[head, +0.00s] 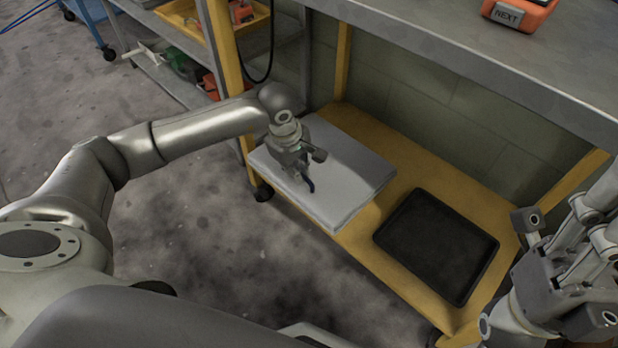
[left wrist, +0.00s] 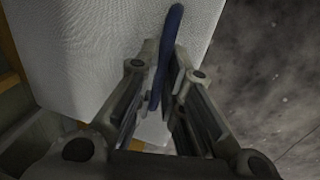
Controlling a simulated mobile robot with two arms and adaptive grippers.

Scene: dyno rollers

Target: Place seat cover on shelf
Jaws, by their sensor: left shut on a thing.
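A pale grey-white, flat, box-like seat cover (head: 345,165) lies on the left part of the yellow lower shelf (head: 375,237), slightly over its front edge. My left gripper (head: 306,181) is over its front left part, pointing down. In the left wrist view, my left gripper (left wrist: 160,85) is shut on a narrow dark blue strip (left wrist: 168,45) that stands against the white woven surface of the cover (left wrist: 85,50). I cannot tell whether the strip is fixed to the cover. My right gripper (head: 550,285) is at the lower right, partly cut off, with its jaw opening unclear.
A black tray (head: 437,245) lies on the shelf to the right of the cover. A grey worktop (head: 460,45) overhangs the shelf at the back, with an orange device (head: 520,12) on it. A yellow post (head: 222,45) rises at the shelf's left. Open concrete floor (head: 215,240) lies in front.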

